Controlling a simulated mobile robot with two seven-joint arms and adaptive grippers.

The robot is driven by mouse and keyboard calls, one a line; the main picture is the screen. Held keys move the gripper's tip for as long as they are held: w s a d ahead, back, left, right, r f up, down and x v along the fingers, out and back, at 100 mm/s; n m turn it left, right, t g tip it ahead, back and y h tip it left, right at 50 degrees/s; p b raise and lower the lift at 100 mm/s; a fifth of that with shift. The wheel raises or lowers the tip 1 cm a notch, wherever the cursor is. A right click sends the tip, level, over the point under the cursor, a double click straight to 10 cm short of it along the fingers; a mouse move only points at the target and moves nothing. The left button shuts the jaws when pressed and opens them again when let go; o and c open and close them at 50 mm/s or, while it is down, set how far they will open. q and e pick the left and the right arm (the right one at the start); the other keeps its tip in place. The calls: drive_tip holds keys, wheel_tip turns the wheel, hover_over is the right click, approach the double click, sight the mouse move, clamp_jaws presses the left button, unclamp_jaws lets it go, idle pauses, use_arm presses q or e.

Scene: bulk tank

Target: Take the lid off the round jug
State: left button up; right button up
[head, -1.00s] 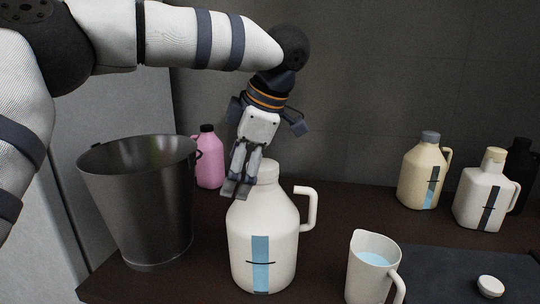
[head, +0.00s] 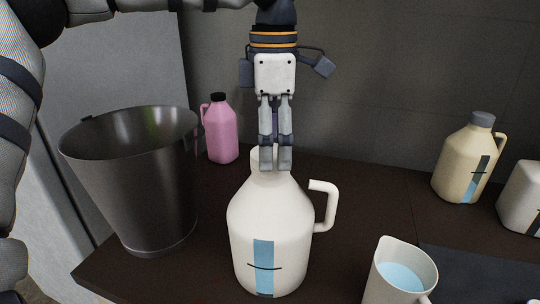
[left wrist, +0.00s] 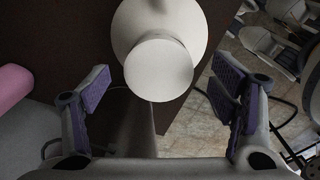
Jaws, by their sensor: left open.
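The round jug (head: 269,225) is cream white with a side handle and a blue strip, upright near the front of the dark table. Its white lid (head: 254,160) is on its neck and is partly hidden by my fingers in the head view. My left gripper (head: 275,168) points down at the lid. In the left wrist view my left gripper (left wrist: 160,100) is open, its purple-padded fingers wide apart. The round lid (left wrist: 159,71) shows between and slightly beyond them, with clear space on both sides. I cannot tell whether a finger touches it.
A metal bucket (head: 130,190) stands left of the jug, with a pink bottle (head: 220,132) behind. A measuring cup (head: 376,278) with blue liquid is at front right. A yellow jug (head: 463,162) and a white container (head: 522,196) stand farther right.

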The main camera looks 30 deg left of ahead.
use_arm(q)
drive_tip(key=shift+f, duration=0.45)
drive_tip(key=c, duration=0.8)
drive_tip(key=shift+c, duration=0.2)
drive_tip(key=shift+w+r, duration=0.1)
drive_tip(key=shift+r, duration=0.05)
